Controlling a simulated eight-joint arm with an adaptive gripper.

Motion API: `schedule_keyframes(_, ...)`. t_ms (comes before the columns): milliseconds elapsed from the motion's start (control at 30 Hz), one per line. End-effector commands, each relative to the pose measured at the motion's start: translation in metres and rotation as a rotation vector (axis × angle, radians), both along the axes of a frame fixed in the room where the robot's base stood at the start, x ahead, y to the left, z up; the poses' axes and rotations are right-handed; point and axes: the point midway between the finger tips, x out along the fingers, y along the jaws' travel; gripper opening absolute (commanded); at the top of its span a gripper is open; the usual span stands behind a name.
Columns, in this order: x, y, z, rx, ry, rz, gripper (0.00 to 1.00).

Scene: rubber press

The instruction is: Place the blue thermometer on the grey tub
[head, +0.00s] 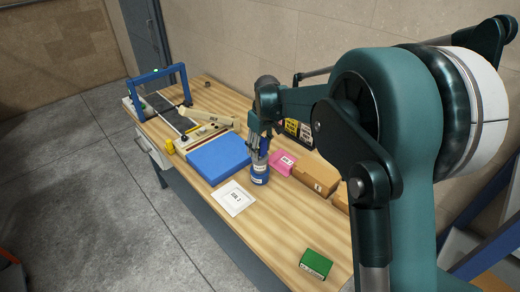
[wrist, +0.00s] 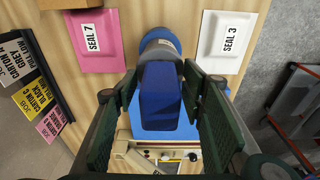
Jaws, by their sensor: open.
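A blue block-like object, apparently the thermometer (wrist: 160,95), stands between the two fingers of my gripper (wrist: 160,78) in the wrist view. A round container with a grey band and blue side, apparently the grey tub (wrist: 158,38), is directly beyond it. In the head view the tub (head: 260,178) shows as a blue jar with a white label on the bench, below my gripper (head: 259,150). My gripper is open, with a finger on each side of the blue object. The thermometer seems to be on the tub, but their contact is hidden.
A pink Seal 7 pad (head: 283,162) and cardboard boxes (head: 316,177) stand right of the tub. A white Seal 3 sheet (head: 233,198) lies left of it. A flat blue block (head: 217,158) lies behind. A green box (head: 316,263) stands in front; bare wood lies between.

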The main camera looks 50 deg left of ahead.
Motion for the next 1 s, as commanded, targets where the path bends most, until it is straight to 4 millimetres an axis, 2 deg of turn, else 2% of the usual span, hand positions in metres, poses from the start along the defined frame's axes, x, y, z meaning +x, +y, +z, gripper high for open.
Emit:
schedule_keyframes(267, 0.0, -0.002, 0.017, 0.0, 0.0, 0.0, 0.41)
schedule_keyframes(800, 0.0, -0.012, 0.098, 0.0, 0.0, 0.0, 0.41)
schedule_keyframes(1000, 0.0, -0.014, 0.116, 0.0, 0.0, 0.0, 0.41)
